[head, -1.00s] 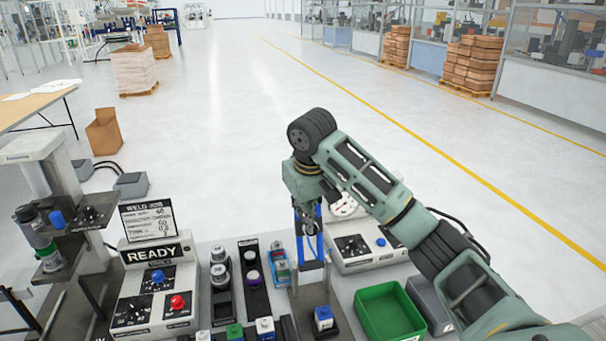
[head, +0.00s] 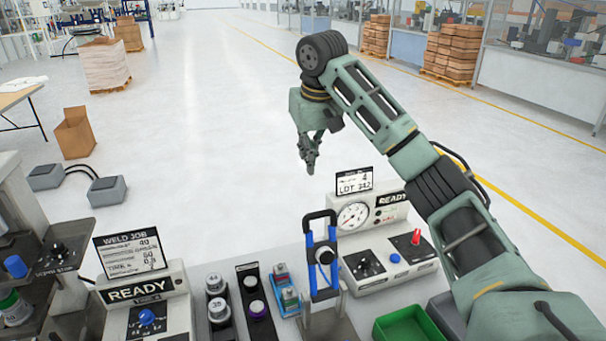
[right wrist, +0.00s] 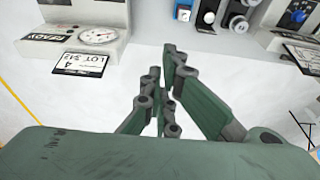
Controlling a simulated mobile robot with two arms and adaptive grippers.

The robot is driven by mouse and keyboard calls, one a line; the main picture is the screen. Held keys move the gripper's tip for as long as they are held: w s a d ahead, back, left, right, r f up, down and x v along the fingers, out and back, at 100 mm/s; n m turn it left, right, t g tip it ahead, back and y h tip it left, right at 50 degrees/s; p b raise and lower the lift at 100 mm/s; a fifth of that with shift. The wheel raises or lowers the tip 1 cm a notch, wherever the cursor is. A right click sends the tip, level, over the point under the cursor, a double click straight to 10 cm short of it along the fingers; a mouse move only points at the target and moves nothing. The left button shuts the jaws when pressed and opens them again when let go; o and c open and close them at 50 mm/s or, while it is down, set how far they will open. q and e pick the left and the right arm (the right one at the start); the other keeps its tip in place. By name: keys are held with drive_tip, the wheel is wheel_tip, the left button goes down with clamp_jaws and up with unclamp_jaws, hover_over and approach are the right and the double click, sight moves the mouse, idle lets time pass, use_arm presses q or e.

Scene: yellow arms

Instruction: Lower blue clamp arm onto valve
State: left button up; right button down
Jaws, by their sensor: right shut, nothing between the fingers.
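The toggle clamp stands at the front of the bench in the head view, with its blue arm (head: 312,268) upright and a black handle (head: 319,215) at its top. A dark round tip sits between the blue bars. The valve is not visible now; the clamp's base runs off the lower edge. My right gripper (head: 310,168) is shut and empty, pointing down above and behind the clamp, apart from it. Its closed fingers also show in the right wrist view (right wrist: 163,65). My left gripper is not in view.
A gauge box (head: 360,262) with a lot sign stands right of the clamp. A green bin (head: 402,326) is at front right. A small blue-and-red-capped part (head: 284,290) and dark holders (head: 217,302) stand left, beside the weld job box (head: 150,292). Open floor lies behind the bench.

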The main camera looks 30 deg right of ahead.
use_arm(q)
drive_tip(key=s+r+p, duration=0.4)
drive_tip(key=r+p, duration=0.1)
use_arm(e)
wheel_tip(320, 180, down, 8)
drive_tip(key=s, duration=0.2)
drive_tip(key=shift+s+a+f, duration=0.2)
drive_tip(key=shift+s+f, duration=0.05)
drive_tip(key=shift+s, duration=0.15)
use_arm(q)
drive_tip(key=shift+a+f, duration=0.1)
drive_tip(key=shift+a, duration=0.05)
use_arm(e)
drive_tip(key=shift+f, duration=0.1)
